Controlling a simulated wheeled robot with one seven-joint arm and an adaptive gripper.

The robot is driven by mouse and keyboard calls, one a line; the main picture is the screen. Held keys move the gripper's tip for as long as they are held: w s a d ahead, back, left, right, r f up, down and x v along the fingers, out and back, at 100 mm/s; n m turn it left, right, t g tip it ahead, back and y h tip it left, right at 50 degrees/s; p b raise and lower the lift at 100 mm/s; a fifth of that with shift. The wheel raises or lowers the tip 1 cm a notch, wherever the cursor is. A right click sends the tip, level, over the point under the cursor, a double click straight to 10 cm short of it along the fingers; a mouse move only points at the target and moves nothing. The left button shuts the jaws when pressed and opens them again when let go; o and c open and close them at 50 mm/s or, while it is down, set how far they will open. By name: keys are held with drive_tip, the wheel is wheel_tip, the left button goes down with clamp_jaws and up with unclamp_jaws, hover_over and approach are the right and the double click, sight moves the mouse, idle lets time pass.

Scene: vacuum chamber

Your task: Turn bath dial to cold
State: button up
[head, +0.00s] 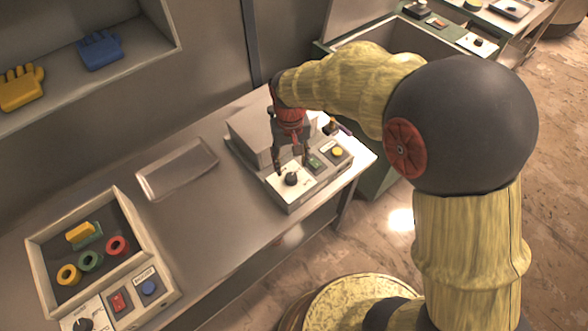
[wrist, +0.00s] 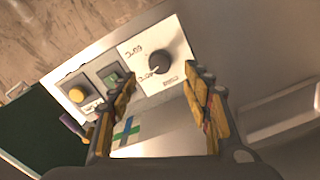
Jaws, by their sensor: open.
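A black round dial (head: 291,179) sits on a white plate at the front left of a grey device on the table. I cannot tell whether either finger touches the dial. Another black dial (head: 85,324) is on the front-left device.
A green switch (head: 314,163) and a yellow button (head: 337,152) sit beside the dial. The device's raised grey housing (head: 251,133) stands behind it. A shallow tray (head: 177,170) and a box with coloured rings (head: 140,225) lie left. Bare table lies between them.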

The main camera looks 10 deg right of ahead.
sight(291, 176)
wheel_tip(291, 176, down, 8)
drive_tip(key=shift+r+b, duration=0.25)
drive_tip(key=shift+b, duration=0.85)
drive_tip(key=shift+c, duration=0.3)
drive_tip(key=c, duration=1.1)
